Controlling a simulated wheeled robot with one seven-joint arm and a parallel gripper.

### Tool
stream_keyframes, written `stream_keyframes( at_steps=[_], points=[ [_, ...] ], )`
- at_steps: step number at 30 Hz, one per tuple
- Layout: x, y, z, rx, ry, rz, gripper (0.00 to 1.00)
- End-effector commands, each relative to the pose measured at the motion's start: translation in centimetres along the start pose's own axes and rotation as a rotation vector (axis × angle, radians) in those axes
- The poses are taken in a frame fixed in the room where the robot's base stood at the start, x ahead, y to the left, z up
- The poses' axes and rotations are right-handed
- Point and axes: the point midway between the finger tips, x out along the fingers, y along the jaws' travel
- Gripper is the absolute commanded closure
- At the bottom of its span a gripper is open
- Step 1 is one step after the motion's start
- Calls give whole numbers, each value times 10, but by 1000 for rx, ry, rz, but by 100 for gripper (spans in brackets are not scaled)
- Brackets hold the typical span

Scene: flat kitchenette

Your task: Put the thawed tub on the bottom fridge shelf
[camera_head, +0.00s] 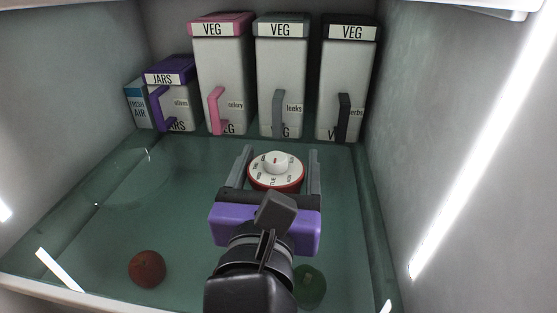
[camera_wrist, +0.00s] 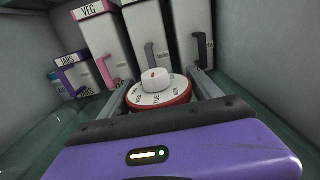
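A round tub (camera_head: 262,183) with a red rim and a white, lettered dial top with a knob is inside the fridge. It also shows in the wrist view (camera_wrist: 160,98). My purple gripper (camera_head: 281,160) reaches in from the front, with one grey finger on each side of the tub. The head view shows a thin gap at the right finger, while in the wrist view both fingers look close against the rim. I cannot tell whether they grip it. The tub's underside is hidden, so its contact with the greenish shelf (camera_head: 185,215) is unclear.
White VEG boxes (camera_head: 223,70) with handles stand along the back, beside a purple-lidded JARS box (camera_head: 180,112) and a blue FRESH AIR box (camera_head: 137,108). A dark red round item (camera_head: 146,268) lies front left; a green one (camera_head: 312,288) lies near my wrist. The left middle looks mostly clear.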

Motion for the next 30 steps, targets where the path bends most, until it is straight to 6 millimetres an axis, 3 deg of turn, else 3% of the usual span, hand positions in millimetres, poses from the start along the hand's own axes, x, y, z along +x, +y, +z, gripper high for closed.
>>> stream_keyframes(
  at_steps=[14,30],
  points=[
    [-3,0,3,1,0,1,14],
    [-101,1,5,0,3,4,14]
  ],
)
